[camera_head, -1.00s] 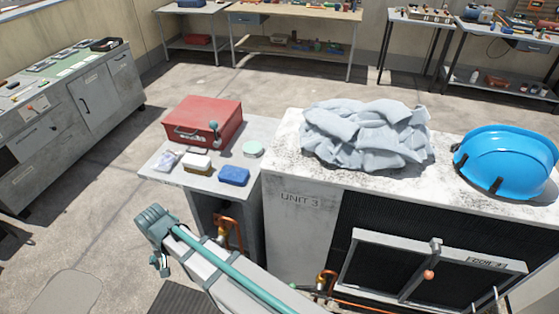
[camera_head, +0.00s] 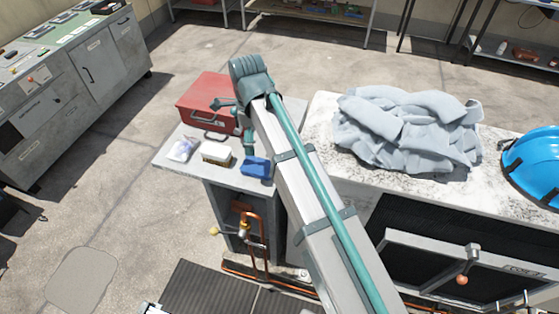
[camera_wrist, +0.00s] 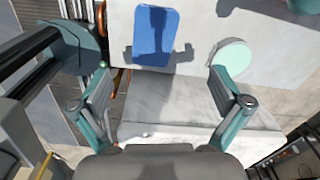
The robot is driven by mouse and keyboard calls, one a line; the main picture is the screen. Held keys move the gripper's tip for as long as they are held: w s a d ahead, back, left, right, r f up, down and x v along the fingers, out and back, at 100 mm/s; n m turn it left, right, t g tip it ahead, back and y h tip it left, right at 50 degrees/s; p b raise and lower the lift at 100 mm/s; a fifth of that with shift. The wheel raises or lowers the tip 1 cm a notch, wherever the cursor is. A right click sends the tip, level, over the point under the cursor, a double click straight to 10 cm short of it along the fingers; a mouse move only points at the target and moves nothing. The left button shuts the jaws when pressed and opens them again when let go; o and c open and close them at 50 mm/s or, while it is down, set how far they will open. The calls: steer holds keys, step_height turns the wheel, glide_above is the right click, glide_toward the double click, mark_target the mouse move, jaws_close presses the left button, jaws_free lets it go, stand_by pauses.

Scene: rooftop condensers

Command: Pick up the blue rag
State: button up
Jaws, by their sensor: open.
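The blue rag (camera_head: 256,167) lies flat near the front edge of the small grey side table (camera_head: 222,174). In the wrist view the blue rag (camera_wrist: 155,38) is at the top, slightly left of centre, with a dark shadow of my gripper across it. My gripper (camera_wrist: 161,72) is open and empty, its two teal fingers apart on either side below the rag in that picture. In the head view my gripper hangs from the arm's end above the table, behind the rag and not touching it.
A red toolbox (camera_head: 203,101), a yellow-and-white sponge (camera_head: 216,153) and a small clear bag (camera_head: 181,149) share the table. A pale green disc (camera_wrist: 232,57) lies right of the rag. A grey cloth heap (camera_head: 408,128) and a blue helmet (camera_head: 534,162) sit on the condenser unit.

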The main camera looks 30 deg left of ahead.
steer(key=m, duration=0.2)
steer(key=p, duration=0.1)
glide_above(257, 166)
steer(key=f, duration=0.5)
steer(key=shift+a+f, duration=0.25)
steer(key=shift+f, duration=0.05)
steer(key=shift+d+f+p, duration=0.25)
steer(key=shift+f+p, duration=0.45)
steer(key=shift+f, duration=0.15)
steer(key=shift+w+f+p, duration=0.1)
steer(key=shift+f+p, duration=0.45)
steer(key=shift+f, duration=1.25)
steer(key=c, duration=1.1)
steer(key=shift+r, duration=0.1)
step_height(257, 166, up, 10)
steer(key=b, duration=0.2)
steer(key=shift+b, duration=0.4)
